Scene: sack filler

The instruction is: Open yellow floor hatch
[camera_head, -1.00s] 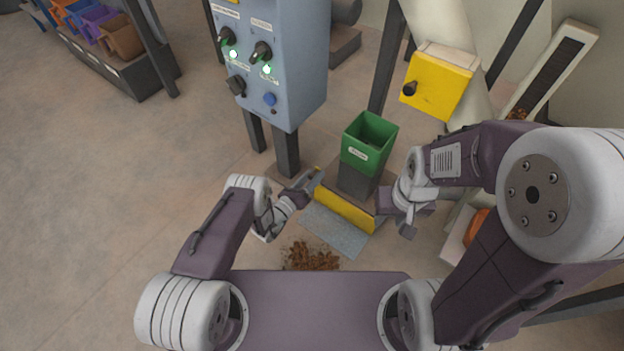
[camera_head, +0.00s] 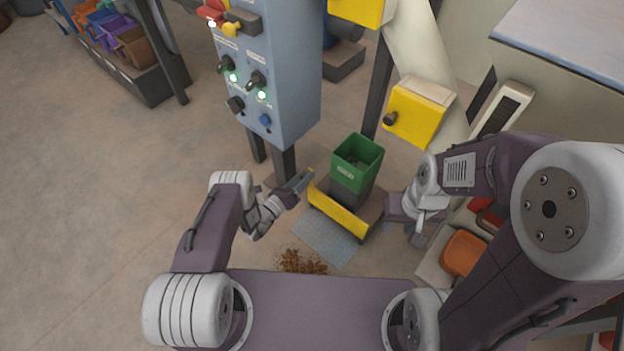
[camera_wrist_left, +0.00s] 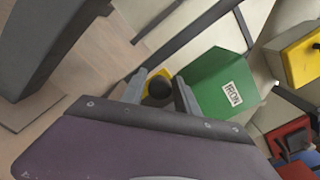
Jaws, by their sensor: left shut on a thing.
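The yellow floor hatch (camera_head: 338,212) shows as a long yellow panel, tilted up from the floor between a grey tread plate (camera_head: 322,241) and the green bin. My left gripper (camera_head: 304,179) is at the panel's upper left end. In the left wrist view its fingers (camera_wrist_left: 160,91) are closed around a dark round knob (camera_wrist_left: 159,87), with yellow showing behind it. My right gripper (camera_head: 416,234) is right of the hatch, apart from it; its fingers are too unclear to judge.
A green bin (camera_head: 357,163) labelled IRON stands just behind the hatch. A blue-grey control cabinet (camera_head: 282,90) stands behind my left gripper. A brown pile (camera_head: 302,262) lies before the plate. An orange bin (camera_head: 462,253) is at right.

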